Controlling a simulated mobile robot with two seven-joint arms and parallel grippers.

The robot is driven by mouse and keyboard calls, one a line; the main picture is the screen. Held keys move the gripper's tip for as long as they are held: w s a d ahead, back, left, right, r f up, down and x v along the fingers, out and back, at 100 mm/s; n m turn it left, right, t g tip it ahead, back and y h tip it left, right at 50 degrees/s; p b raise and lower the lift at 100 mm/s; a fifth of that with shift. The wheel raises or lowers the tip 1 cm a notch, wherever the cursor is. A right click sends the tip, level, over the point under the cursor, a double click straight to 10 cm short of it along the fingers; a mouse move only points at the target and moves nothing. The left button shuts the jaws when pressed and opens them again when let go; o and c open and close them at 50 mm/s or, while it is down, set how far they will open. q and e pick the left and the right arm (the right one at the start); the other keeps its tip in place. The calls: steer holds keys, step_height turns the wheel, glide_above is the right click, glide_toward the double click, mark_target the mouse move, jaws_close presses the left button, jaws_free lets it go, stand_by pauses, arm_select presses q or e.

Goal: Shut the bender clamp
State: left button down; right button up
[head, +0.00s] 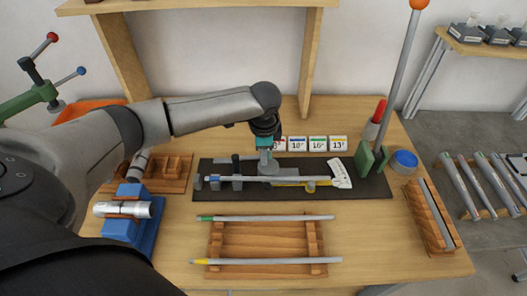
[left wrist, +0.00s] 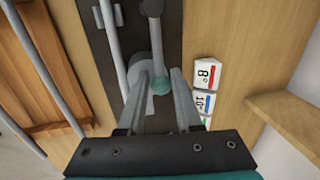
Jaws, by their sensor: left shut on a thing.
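The bender sits on a dark base plate (head: 345,205) on the table. A grey tube (head: 265,179) with a blue band near its left end lies along it. My left gripper (head: 266,148) reaches down over the back of the bender. In the left wrist view its fingers (left wrist: 159,92) are shut on the knob at the lever's end. The gripper partly hides the clamp in the head view. My right gripper is not in view.
A wooden rack (head: 265,240) with two tubes stands in front. Number cards (head: 310,144) stand behind the plate. A green bracket with a tall orange-knobbed lever (head: 402,70) rises at right. A blue fixture (head: 135,220) stands at left, and a shelf upright (head: 311,65) behind.

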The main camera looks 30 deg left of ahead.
arm_select(q)
steer(key=shift+w+a+r+n+p, duration=0.2)
steer(key=shift+w+n+p, duration=0.3)
steer(key=shift+n+p, duration=0.5)
steer(key=shift+w+a+n+p, duration=0.4)
steer(key=shift+n+p, duration=0.3)
steer(key=shift+p, duration=0.05)
steer(key=shift+w+a+f+n+g+y+p, duration=0.1)
steer(key=shift+w+a+n+g+y+p, duration=0.3)
steer(key=shift+n, duration=0.5)
steer(key=a+n, duration=0.1)
steer(key=w+n+p, duration=0.1)
steer(key=shift+a+n, duration=0.4)
steer(key=a+n+g+b, duration=0.1)
steer(key=a+n+g, duration=0.1)
steer(key=a+n, duration=0.4)
steer(key=shift+s+a+n, duration=0.25)
steer(key=shift+a+n, duration=0.15)
steer(key=shift+n, duration=1.6)
